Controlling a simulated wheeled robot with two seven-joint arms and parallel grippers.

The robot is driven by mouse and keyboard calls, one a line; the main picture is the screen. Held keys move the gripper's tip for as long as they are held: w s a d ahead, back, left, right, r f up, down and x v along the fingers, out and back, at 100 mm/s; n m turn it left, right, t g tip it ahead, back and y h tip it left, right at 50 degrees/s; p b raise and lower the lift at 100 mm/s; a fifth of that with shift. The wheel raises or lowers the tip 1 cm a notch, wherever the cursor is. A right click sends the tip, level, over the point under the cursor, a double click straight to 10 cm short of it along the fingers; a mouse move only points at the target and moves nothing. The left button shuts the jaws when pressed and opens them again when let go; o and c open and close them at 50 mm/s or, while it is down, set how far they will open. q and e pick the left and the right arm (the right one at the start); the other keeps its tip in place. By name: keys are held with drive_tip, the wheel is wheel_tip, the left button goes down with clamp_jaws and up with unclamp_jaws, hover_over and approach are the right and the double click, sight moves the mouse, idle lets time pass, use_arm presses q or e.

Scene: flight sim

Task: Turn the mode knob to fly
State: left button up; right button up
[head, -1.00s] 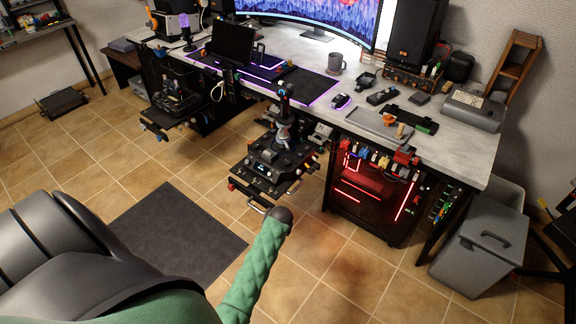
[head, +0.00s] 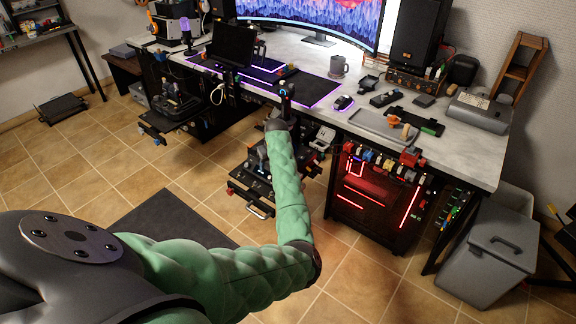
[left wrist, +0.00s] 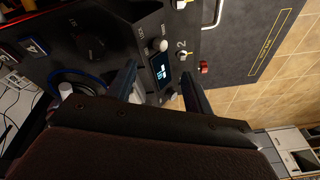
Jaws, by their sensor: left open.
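The dark control panel (head: 262,190) juts out below the desk front, partly hidden behind my green left arm. The left wrist view shows this panel (left wrist: 110,20) close up, tilted in the picture. The lettering is too small to tell which is the mode knob. My left gripper (left wrist: 159,72) is open, its fingers either side of the display area and apparently empty. My right gripper is not in view.
A metal handle (left wrist: 212,14) and a red button (left wrist: 204,67) are near the panel's edge. The desk (head: 455,150) holds a mug, a mouse and a tray. A red-lit case (head: 375,195) stands right of the panel. The tiled floor in front is mostly clear.

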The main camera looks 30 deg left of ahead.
use_arm(q)
drive_tip(key=w+d+r, duration=0.1)
drive_tip(key=w, duration=0.1)
drive_tip(key=w+d+r+n+h+b, duration=0.1)
drive_tip(key=w+r, duration=0.1)
drive_tip(key=w+d+r+h, duration=0.1)
drive_tip(key=w, duration=0.1)
drive_tip(key=shift+w+d+r+n, duration=0.2)
drive_tip(key=shift+w+d+n, duration=0.05)
drive_tip(key=shift+w+n, duration=0.05)
drive_tip(key=shift+w+d+r+h, duration=0.2)
drive_tip(key=shift+w+d+h, duration=0.1)
drive_tip(key=shift+f, duration=3.8)
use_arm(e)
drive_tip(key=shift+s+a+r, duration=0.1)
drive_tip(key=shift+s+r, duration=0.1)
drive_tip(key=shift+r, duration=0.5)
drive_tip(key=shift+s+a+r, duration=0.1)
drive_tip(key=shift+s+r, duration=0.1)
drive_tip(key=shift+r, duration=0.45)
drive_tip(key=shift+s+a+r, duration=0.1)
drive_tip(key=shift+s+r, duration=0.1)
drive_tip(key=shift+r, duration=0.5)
use_arm(q)
drive_tip(key=shift+c, duration=0.2)
drive_tip(key=c, duration=0.9)
